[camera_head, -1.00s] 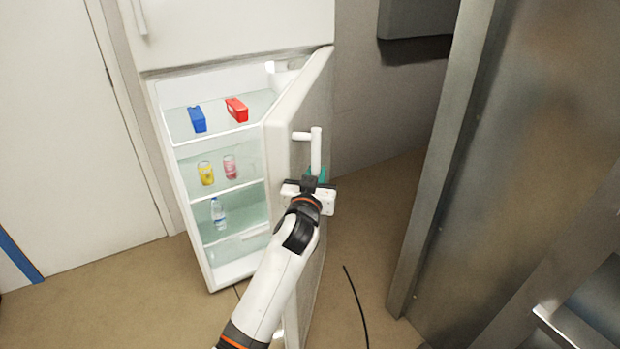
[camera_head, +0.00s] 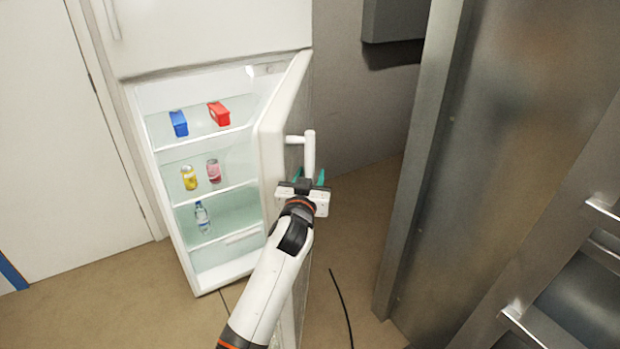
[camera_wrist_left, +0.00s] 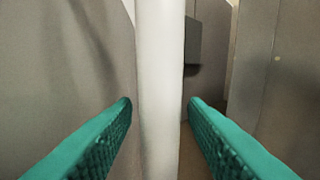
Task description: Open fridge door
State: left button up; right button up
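The white fridge (camera_head: 205,255) stands with its lower door (camera_head: 270,145) swung partway open toward the right. The door's vertical white handle (camera_head: 310,150) is on its outer face. My left gripper (camera_head: 309,177) is at the lower part of this handle, with its teal fingers spread. In the left wrist view the handle (camera_wrist_left: 160,90) stands upright between the fingers (camera_wrist_left: 160,105), with a narrow gap visible on each side. My right gripper is not in view.
The shelves hold a blue box (camera_head: 179,124), a red box (camera_head: 219,114), a yellow can (camera_head: 189,178), a pink can (camera_head: 213,171) and a bottle (camera_head: 202,217). A tall metal cabinet (camera_head: 480,170) stands at the right. Floor (camera_head: 355,220) shows between door and cabinet. A black cable (camera_head: 341,305) shows low.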

pick_arm(q)
jog(key=s+a+b, duration=0.1)
jog(key=s, duration=1.1)
jog(key=shift+a, duration=0.35)
